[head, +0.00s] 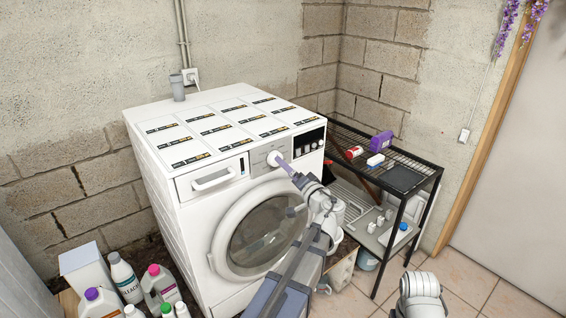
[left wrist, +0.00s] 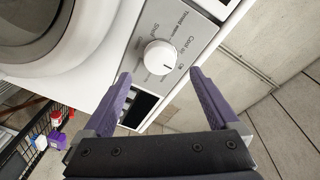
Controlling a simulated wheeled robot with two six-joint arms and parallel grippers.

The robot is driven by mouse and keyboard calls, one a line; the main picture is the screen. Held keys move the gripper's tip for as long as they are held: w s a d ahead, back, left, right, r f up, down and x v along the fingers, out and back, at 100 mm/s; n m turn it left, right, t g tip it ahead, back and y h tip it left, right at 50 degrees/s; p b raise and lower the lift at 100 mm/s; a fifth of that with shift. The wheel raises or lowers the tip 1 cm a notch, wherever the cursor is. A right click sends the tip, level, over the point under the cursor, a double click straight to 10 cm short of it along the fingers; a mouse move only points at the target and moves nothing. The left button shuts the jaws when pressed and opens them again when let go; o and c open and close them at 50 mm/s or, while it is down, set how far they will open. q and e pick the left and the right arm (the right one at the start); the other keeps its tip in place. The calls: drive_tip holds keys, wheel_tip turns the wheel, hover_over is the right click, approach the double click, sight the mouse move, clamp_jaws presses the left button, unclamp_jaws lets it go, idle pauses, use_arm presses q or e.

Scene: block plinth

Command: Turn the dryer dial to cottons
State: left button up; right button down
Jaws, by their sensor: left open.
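The white dryer (head: 165,165) stands against the block wall, with a round door on its front. Its round white dial (head: 273,158) is on the upper front panel, partly hidden by my gripper in the head view. In the left wrist view the dial (left wrist: 160,57) sits on a grey panel with printed words around it, such as "Cool air"; I cannot read "cottons". My left gripper (head: 284,163) is open, its purple fingers pointing at the dial. In the left wrist view the fingertips (left wrist: 160,73) are spread either side, just short of it.
A drawer handle (head: 212,181) is left of the dial and a dark display (head: 309,142) right of it. A black wire rack (head: 415,172) with small items stands close on the right. Several bottles (head: 125,275) stand on the floor at left.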

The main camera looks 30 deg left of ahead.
sight(270, 160)
use_arm(q)
drive_tip(key=shift+x, duration=2.65)
drive_tip(key=shift+s, duration=0.1)
drive_tip(key=c, duration=1.4)
